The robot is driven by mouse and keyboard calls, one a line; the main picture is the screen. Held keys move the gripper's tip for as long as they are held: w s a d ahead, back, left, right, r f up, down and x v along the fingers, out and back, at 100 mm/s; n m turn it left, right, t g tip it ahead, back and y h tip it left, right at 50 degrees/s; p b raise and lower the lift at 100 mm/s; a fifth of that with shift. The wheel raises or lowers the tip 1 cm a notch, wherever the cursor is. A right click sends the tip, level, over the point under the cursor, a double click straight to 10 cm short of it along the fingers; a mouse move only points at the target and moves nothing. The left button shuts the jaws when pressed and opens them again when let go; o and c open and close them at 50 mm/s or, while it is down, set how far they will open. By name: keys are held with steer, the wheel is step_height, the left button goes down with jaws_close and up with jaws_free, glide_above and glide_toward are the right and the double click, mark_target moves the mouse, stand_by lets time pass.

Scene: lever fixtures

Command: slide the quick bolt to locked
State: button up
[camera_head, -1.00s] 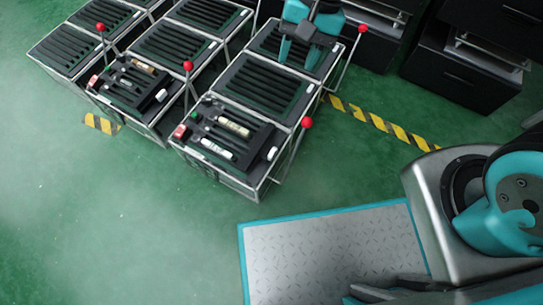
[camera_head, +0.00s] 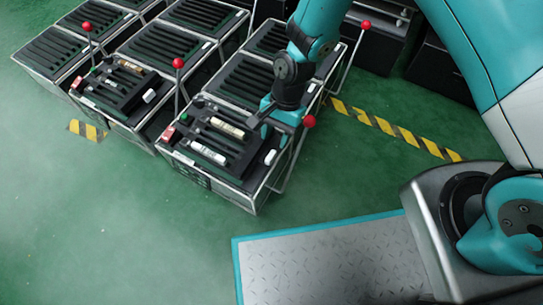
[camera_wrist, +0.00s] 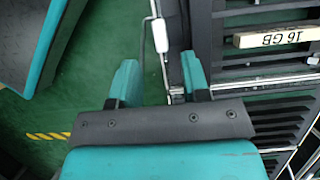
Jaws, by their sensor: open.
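A white handle (camera_head: 271,157) sits on the right side of the nearest black box's top. In the wrist view a white grip (camera_wrist: 160,35) on a thin bent metal rod lies just beyond my fingers; I cannot tell for sure that it is the quick bolt. My gripper (camera_head: 264,118) is over the right side of that box, behind the white handle. In the wrist view my gripper (camera_wrist: 158,78) is open, its teal fingers apart, with the rod running up between them. Nothing is held. The arm hides part of the box top.
Red-balled levers stand beside the boxes, one (camera_head: 309,121) close to the right of my gripper. A cream "16 GB" strip (camera_wrist: 280,37) lies on the slatted top. Black-yellow tape (camera_head: 385,125) marks the green floor, which is clear in front.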

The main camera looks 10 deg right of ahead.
mark_target(271, 155)
steer(key=b+x, duration=0.2)
steer(key=x, duration=0.4)
steer(key=shift+s+f, duration=0.1)
steer(key=shift+f, duration=0.05)
steer(key=shift+c, duration=0.4)
jaws_close()
